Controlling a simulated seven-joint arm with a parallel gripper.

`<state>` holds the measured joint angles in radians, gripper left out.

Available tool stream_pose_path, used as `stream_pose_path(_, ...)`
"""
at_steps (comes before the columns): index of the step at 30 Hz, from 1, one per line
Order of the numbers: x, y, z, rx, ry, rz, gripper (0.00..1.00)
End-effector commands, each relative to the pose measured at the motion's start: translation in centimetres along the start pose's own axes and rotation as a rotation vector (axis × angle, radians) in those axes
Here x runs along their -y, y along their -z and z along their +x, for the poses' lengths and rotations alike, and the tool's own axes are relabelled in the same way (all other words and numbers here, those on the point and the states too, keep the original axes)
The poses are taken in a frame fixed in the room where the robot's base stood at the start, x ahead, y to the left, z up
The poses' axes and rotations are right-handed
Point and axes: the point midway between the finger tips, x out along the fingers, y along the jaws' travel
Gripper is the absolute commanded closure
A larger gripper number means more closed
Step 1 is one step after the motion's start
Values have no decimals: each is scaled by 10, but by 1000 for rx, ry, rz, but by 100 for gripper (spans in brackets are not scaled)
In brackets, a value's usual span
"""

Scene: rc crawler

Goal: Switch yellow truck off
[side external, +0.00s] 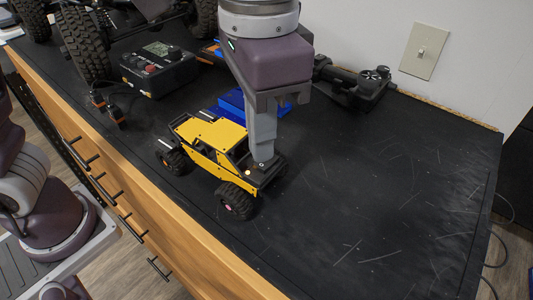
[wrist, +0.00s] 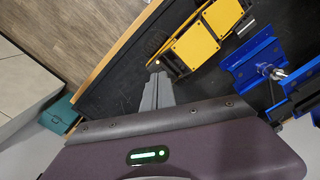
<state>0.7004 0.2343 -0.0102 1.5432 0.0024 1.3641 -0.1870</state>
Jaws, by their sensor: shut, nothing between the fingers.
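The yellow truck (side external: 212,138) stands on its black wheels on the dark worktop. It also shows at the top of the wrist view (wrist: 195,44). My gripper (side external: 261,160) points down at the truck's right end in the side view, with its fingers shut and nothing held. A small lit yellowish spot shows on the truck beside the fingertips. The switch itself cannot be made out. In the wrist view the shut fingers (wrist: 157,80) reach toward the truck's near end.
A blue vise (wrist: 254,60) stands close behind the truck. A black charger box (side external: 158,70) and a large-wheeled vehicle (side external: 85,45) stand at the back left. A black device (side external: 352,85) lies near the wall. The worktop's right side is clear; its wooden front edge is close to the truck.

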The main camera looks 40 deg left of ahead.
Motion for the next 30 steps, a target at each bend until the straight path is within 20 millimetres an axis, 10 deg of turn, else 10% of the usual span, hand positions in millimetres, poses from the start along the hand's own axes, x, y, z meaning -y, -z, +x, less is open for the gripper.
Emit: stream_pose_path(30, 0, 0, 8, 1, 0, 0, 100)
